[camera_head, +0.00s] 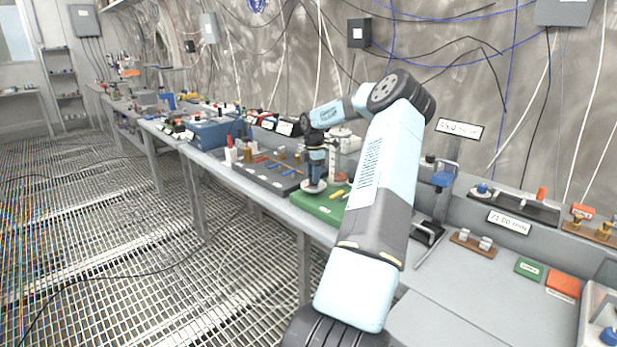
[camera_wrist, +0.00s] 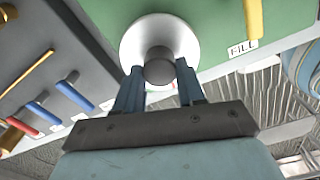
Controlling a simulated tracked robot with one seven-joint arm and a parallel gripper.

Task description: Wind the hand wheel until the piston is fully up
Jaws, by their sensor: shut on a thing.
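The hand wheel (camera_wrist: 132,42) is a white disc with a grey round knob (camera_wrist: 159,66) in the wrist view. It lies on a green base (camera_head: 312,206), where its white rim also shows in the head view (camera_head: 308,189). My gripper (camera_wrist: 160,82) has its two blue fingers on either side of the knob and is shut on it. In the head view my gripper (camera_head: 314,178) points down onto the wheel. A clear cylinder (camera_head: 346,161) stands right behind the wheel, with a reddish disc, perhaps the piston (camera_head: 341,177), low in it. My arm partly hides this area.
Yellow levers (camera_head: 336,194) lie on the green base, one beside a "FILL" label (camera_wrist: 242,47). A dark panel with coloured handles (camera_head: 268,168) is to the left. A blue box (camera_head: 213,133) stands farther left. The grated floor is open.

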